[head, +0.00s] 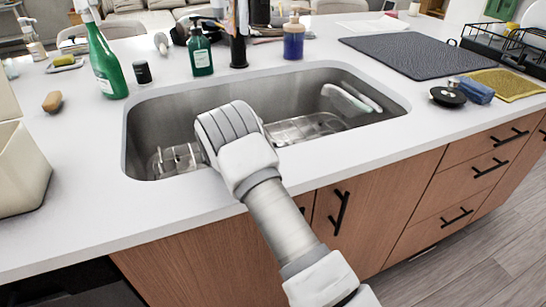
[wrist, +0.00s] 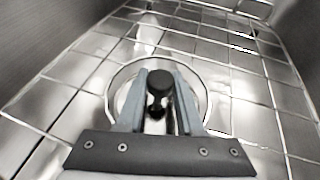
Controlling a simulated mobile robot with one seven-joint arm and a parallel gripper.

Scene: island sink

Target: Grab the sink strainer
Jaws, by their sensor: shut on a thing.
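The sink strainer (wrist: 156,86) shows in the wrist view as a black knob on a short stem, in the middle of the round drain opening. My gripper (wrist: 161,77) reaches down over it, with one finger on each side of the knob, shut on it. The strainer's lower part is hard to make out between the fingers. The strainer still appears to be at the drain. In the head view my arm reaches into the steel sink (head: 172,120) and hides both my fingers and the strainer.
A wire rack (wrist: 85,75) covers the sink floor around the drain. Pale upright items (head: 347,99) lean at the sink's right end. A black knobbed disc (head: 448,95) lies right.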

